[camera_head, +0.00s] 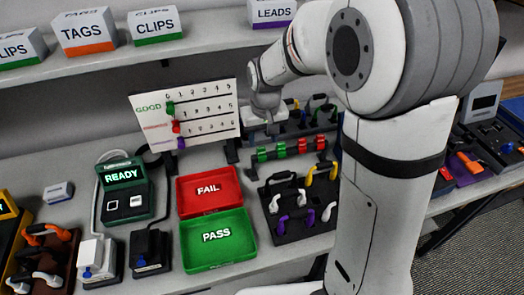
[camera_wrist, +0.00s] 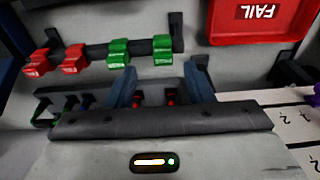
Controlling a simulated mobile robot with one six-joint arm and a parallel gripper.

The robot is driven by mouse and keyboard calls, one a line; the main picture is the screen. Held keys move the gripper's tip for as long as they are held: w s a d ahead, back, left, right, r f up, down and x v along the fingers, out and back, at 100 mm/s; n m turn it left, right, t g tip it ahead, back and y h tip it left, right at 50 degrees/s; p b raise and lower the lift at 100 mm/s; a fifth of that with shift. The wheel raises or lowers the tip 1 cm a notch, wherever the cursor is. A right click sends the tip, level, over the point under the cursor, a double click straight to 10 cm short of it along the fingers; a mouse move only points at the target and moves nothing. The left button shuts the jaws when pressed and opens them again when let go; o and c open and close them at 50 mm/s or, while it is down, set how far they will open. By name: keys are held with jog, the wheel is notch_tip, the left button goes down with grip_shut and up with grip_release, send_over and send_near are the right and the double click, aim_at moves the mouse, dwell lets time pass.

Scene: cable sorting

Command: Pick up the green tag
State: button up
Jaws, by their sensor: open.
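Two green tags hang side by side on a dark rail; they show in the head view (camera_head: 262,154) and in the wrist view, one (camera_wrist: 163,50) ahead of the gap between my fingers and one (camera_wrist: 118,53) near the other finger. Two red tags (camera_wrist: 74,58) hang on the same rail. My gripper (camera_wrist: 164,78) is open, with its two blue-grey fingers apart and nothing held between them. The fingertips are close to the green tags but appear apart from them. In the head view my gripper (camera_head: 268,125) is behind the rail, beside the score board.
The score board (camera_head: 205,130) with green, red and purple markers stands left of my gripper. The red FAIL tray (camera_head: 185,207) and green PASS tray (camera_head: 190,262) lie in front. A cable rack (camera_head: 290,232) stands right of the trays. A shelf (camera_head: 190,45) holds labelled boxes above.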

aim_at(261, 148)
jog(key=f, duration=0.3)
jog(key=shift+w+a+f, duration=0.15)
jog(key=shift+a+f, duration=0.1)
jog(key=shift+f, duration=0.15)
jog(key=shift+c, duration=0.6)
grip_shut()
